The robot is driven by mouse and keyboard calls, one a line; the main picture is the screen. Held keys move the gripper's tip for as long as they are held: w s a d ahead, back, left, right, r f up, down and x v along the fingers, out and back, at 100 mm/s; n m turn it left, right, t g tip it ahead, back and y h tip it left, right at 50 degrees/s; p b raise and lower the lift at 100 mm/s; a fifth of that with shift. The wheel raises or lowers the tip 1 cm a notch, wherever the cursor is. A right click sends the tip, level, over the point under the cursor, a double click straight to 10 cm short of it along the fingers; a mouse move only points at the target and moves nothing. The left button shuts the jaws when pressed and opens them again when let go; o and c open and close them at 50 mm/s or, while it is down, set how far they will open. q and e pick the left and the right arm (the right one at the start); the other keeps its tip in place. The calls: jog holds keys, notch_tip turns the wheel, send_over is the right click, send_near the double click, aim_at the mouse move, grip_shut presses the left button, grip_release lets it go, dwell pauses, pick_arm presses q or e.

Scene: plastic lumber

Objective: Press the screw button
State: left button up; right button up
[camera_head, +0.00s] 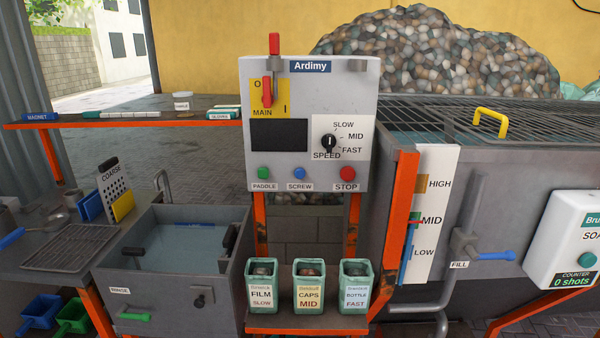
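The screw button (299,173) is a round blue button on the front of the grey Ardimy control panel (350,100). A "SCREW" label (299,187) sits right below it. A green paddle button (263,173) is to its left and a red stop button (347,173) to its right. Nothing covers the blue button. I cannot tell from this view whether it is pressed in. Neither of my grippers shows in the head view.
Above the buttons are a red main lever (267,92), a dark display (279,135) and a speed knob (328,143). Three labelled bins (309,285) stand below the panel. A rinse tank (165,290) is at left, a grated tank (480,130) at right. The panel's front looks clear.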

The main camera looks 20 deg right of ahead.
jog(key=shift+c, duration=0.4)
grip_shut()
